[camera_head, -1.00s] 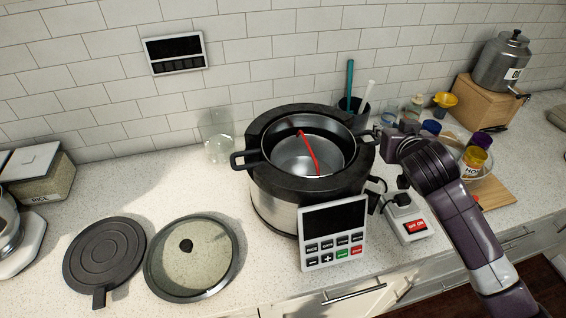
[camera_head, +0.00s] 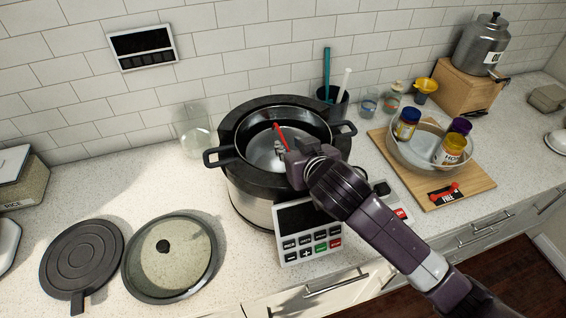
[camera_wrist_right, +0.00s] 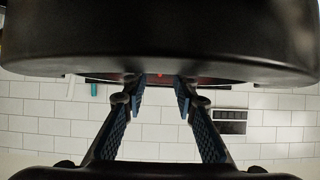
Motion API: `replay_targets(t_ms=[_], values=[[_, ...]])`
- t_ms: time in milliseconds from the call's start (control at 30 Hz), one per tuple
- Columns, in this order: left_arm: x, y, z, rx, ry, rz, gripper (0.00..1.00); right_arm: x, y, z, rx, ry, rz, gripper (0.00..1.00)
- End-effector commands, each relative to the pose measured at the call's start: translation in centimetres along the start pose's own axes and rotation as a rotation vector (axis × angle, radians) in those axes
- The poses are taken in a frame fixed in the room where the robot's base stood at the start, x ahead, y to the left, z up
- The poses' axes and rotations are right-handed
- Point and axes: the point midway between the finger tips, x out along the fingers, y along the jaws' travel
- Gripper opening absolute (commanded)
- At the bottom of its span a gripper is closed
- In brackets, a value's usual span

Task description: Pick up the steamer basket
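The steamer basket (camera_head: 262,160) appears to be the metal vessel with a red handle (camera_head: 281,134) standing up in it. It sits in the black-rimmed pot with two side handles on the round cooker (camera_head: 250,205). My right gripper (camera_head: 279,151) reaches over the basket from the right, close to the red handle. In the right wrist view, its fingers (camera_wrist_right: 159,98) are apart, and a bit of red shows beyond them. I cannot tell whether they touch the handle. My arm hides the basket's right part. My left gripper is not in view.
A black lid (camera_head: 82,252) and a glass lid (camera_head: 170,257) lie on the counter at the left. A control panel (camera_head: 308,232) stands before the cooker. At the right, a glass bowl (camera_head: 402,157) with several jars sits on a wooden board (camera_head: 464,188).

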Motion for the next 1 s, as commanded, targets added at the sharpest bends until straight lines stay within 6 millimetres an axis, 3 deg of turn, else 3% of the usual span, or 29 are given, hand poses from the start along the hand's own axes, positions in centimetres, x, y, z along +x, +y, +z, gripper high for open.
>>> replay_targets(t_ms=[100, 300, 667, 900, 1000], values=[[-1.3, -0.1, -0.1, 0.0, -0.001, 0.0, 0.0, 1.3, -0.1, -0.4, -0.001, -0.002, 0.003, 0.26], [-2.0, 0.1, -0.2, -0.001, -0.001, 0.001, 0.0, 3.6, -0.2, -0.2, 0.0, -0.002, 0.002, 0.26], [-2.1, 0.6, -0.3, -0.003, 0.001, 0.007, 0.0, 4.3, -0.2, 0.0, 0.0, 0.0, 0.0, 0.26], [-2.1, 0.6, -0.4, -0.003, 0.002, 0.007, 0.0, 4.3, -0.2, 0.0, 0.0, 0.0, 0.001, 0.01], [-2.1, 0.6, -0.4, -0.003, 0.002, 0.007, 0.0, 4.3, -0.2, 0.0, -0.001, -0.001, 0.001, 0.0]])
